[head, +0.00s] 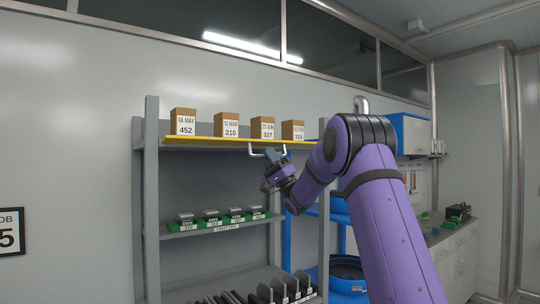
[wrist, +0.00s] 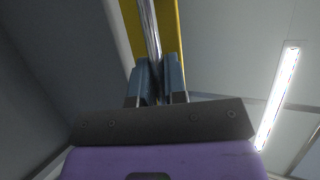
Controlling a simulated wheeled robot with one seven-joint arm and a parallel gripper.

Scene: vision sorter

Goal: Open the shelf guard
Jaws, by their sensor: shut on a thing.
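The shelf guard (head: 215,143) is a yellow panel along the front of the upper shelf, seen as a thin strip in the head view. A pale bar handle (head: 253,151) hangs at its lower right part. My gripper (head: 272,155) is at this handle, coming from the right and below. In the wrist view, my gripper's blue fingers (wrist: 160,80) are shut on the silver handle bar (wrist: 150,30), with the yellow guard (wrist: 169,28) behind it. The fingers partly hide the bar.
Several labelled brown boxes (head: 231,124) stand in a row above the yellow strip. The lower shelf (head: 190,232) holds several green-based items. Grey rack posts (head: 151,200) flank the shelves. A blue rack (head: 330,213) and a counter (head: 455,243) stand to the right.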

